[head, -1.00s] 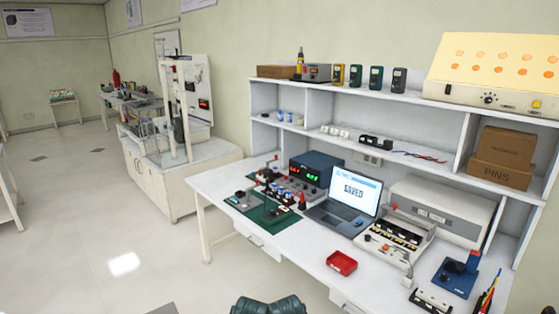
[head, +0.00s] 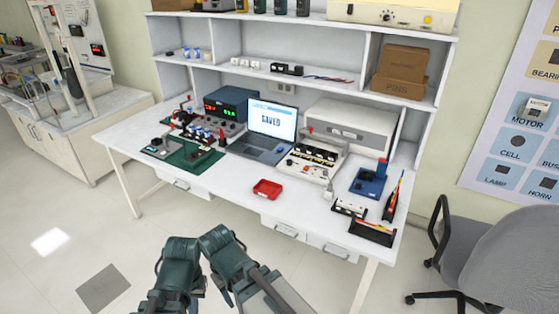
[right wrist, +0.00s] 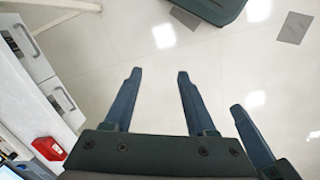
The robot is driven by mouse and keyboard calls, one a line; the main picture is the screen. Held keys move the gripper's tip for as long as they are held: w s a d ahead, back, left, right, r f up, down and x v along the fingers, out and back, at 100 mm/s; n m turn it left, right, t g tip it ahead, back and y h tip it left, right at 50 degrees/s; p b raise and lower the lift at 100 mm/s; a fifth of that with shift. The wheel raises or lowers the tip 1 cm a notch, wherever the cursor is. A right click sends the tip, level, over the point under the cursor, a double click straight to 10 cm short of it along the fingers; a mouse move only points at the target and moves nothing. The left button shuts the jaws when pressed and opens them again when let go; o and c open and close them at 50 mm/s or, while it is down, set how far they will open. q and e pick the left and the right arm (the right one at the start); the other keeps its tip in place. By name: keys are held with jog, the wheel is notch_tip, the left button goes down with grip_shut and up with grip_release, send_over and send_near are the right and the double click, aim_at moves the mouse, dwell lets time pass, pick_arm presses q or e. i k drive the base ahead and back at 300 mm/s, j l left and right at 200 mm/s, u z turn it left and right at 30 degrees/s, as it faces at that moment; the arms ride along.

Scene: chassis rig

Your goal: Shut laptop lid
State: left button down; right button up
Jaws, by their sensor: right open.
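The laptop stands open on the white workbench, its lid (head: 272,121) upright and its screen lit with the word "SAVED". Its keyboard base (head: 258,149) lies flat on the bench. Both my arms are folded low in front of the bench, well short of the laptop. My left gripper (head: 172,280) is at the bottom of the head view, and its fingers cannot be made out there. My right gripper (right wrist: 160,71) is open and empty above the floor in the right wrist view. A further dark finger shows beside it.
A red tray (head: 267,189) sits near the bench's front edge. A switch panel (head: 312,163) stands close to the laptop's right, and a green mat (head: 187,156) with parts to its left. A shelf unit (head: 330,72) rises behind. A grey chair (head: 495,250) stands at right.

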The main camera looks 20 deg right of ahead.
aim_at(271, 119)
jog(key=i, duration=1.65)
